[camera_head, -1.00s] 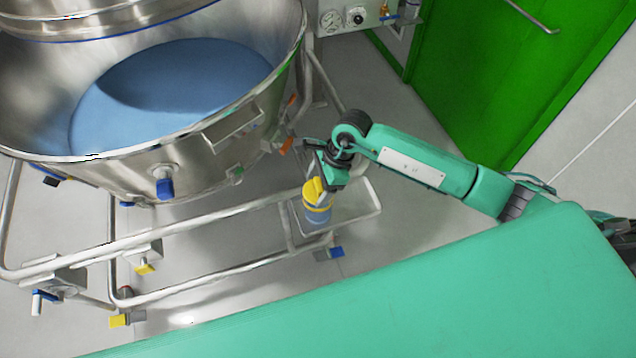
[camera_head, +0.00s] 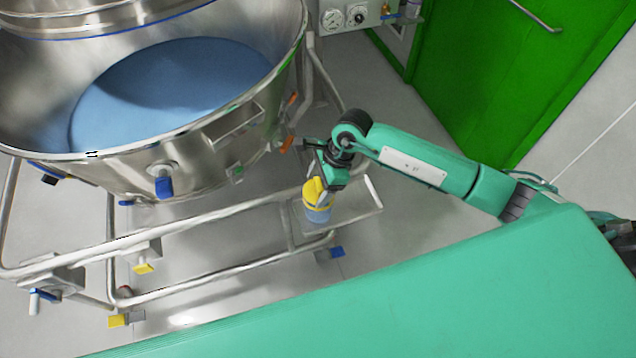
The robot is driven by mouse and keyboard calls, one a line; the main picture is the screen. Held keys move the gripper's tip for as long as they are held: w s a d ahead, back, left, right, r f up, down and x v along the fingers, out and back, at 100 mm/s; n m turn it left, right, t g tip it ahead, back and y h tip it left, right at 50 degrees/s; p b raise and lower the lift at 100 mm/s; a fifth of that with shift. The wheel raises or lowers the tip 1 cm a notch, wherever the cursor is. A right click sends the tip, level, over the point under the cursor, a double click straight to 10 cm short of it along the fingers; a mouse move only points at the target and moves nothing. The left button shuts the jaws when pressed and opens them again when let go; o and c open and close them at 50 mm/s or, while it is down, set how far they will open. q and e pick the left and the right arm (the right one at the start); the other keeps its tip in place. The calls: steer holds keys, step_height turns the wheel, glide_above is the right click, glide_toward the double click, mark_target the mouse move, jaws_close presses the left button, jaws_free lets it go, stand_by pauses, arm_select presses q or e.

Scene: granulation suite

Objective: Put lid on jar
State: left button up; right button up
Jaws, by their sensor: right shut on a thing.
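A small jar (camera_head: 318,216) with a blue-grey body stands on the small tray at the side of the metal frame. A yellow lid (camera_head: 314,191) is at the jar's top, under my right gripper (camera_head: 322,188). My right gripper points down from above and is shut on the lid. Yellow shows right down to the jar's upper edge; I cannot tell whether the lid is seated or held just above it. The fingers partly hide the lid. My left gripper is not in view.
The small tray (camera_head: 348,214) has bare room right of the jar. A large steel vessel (camera_head: 205,165) holding blue material stands at the left, close to my gripper. Tubular rails (camera_head: 200,232) run left from the tray. A green door (camera_head: 490,70) is at the upper right.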

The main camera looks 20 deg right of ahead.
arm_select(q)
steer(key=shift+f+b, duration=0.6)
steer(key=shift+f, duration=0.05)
arm_select(e)
steer(key=shift+f, duration=0.7)
steer(key=o, duration=1)
steer(key=shift+r, duration=0.1)
steer(key=shift+d+r, duration=0.2)
steer(key=shift+r, duration=0.05)
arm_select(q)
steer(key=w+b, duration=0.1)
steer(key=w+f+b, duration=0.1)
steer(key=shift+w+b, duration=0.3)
arm_select(e)
steer(key=v, duration=1.3)
steer(key=shift+a, duration=0.1)
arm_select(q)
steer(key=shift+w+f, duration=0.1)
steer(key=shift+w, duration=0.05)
